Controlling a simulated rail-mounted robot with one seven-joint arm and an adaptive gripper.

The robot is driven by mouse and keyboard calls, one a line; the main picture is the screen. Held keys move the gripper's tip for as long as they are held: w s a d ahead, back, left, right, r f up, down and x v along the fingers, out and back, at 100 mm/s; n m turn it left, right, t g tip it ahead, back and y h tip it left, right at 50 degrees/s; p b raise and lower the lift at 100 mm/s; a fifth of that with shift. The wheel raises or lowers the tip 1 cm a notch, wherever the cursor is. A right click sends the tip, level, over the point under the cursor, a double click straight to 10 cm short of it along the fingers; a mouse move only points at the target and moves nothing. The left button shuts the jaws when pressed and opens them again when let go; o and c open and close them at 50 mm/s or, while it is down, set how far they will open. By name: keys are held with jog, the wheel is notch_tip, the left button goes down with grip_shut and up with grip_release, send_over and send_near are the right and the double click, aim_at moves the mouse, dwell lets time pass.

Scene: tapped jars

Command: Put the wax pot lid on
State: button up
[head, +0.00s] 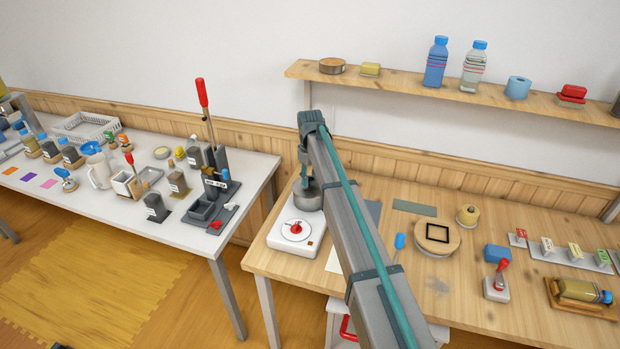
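A grey metal pot (305,199) stands at the back of a white hotplate-like unit (281,239) with a red dial, near the left end of the right-hand table. It looks like the wax pot. My arm reaches in from the bottom right, and my gripper (307,183) points down right at the pot's top. The arm covers part of the pot. The fingertips are too small and hidden to show whether they hold a lid. I cannot tell whether a lid is on the pot.
The left table (262,165) is crowded, with a tall red-handled lever press (203,98). A shelf (400,79) runs above.

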jog(key=o, duration=0.4)
jog(key=shift+c, duration=0.2)
notch_tip(320, 180, up, 12)
dwell(0.4)
